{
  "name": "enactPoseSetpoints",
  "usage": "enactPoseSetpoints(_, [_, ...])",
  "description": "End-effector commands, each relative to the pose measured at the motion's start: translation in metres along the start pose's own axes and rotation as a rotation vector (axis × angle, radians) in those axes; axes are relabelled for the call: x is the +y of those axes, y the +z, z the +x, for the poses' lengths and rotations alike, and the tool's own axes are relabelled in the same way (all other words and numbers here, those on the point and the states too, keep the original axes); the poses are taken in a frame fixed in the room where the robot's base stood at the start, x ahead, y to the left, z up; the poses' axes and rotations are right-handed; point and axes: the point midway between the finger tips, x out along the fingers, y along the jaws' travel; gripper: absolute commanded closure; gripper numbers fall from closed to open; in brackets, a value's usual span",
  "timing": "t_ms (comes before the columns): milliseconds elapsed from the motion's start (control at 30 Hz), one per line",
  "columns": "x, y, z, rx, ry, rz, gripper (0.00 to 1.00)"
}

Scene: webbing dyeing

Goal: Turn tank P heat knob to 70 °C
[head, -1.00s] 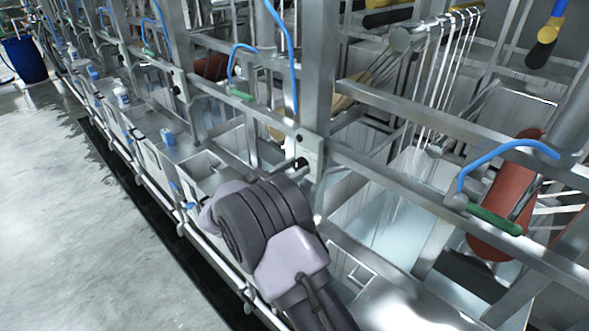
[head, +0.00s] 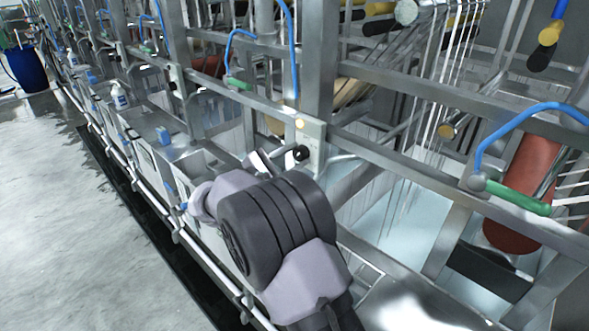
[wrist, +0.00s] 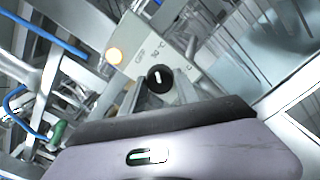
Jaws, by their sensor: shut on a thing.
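The heat knob (wrist: 159,79) is a round black knob with a white pointer mark, on a pale control plate (wrist: 183,42). In the head view the knob (head: 301,153) sits on the plate (head: 313,139) fixed to the steel rail. My gripper (wrist: 154,96) is shut on the knob, with its grey fingers reaching up to it; in the head view my gripper (head: 282,157) meets the knob from the left. "OFF" and a °C mark are printed by the knob. I cannot tell which temperature the pointer is at.
A pale yellow lamp (wrist: 114,56) is beside the knob. A blue hose with a green handle (head: 512,196) is at the right, near a red-brown roller (head: 524,192). Steel rails and tanks fill the right side. The wet floor (head: 60,200) at the left is clear.

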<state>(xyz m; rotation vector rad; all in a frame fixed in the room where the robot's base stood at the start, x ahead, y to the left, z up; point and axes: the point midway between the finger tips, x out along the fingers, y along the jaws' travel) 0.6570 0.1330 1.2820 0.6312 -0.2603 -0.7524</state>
Motion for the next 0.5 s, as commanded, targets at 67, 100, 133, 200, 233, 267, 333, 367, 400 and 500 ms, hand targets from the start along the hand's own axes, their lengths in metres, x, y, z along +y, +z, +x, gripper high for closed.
enactPoseSetpoints(67, [-0.0038,-0.0048,0.0000,0.000,0.000,0.070,1.00])
enactPoseSetpoints(100, [-0.0038,-0.0048,0.0000,0.000,0.000,0.108,1.00])
enactPoseSetpoints(133, [-0.0038,-0.0050,0.0000,0.000,0.000,0.137,1.00])
enactPoseSetpoints(200, [-0.0037,-0.0049,0.0000,0.000,0.001,0.202,1.00])
enactPoseSetpoints(233, [-0.0036,-0.0048,0.0000,0.000,0.001,0.231,1.00])
enactPoseSetpoints(267, [-0.0037,-0.0050,0.0000,0.000,0.001,0.260,1.00])
enactPoseSetpoints(333, [-0.0039,-0.0051,-0.0001,0.000,0.001,0.325,1.00])
enactPoseSetpoints(367, [-0.0038,-0.0049,-0.0001,0.000,0.001,0.355,1.00])
enactPoseSetpoints(400, [-0.0039,-0.0050,-0.0001,0.000,0.001,0.393,1.00])
enactPoseSetpoints(500, [-0.0040,-0.0049,0.0000,0.000,0.000,0.489,1.00])
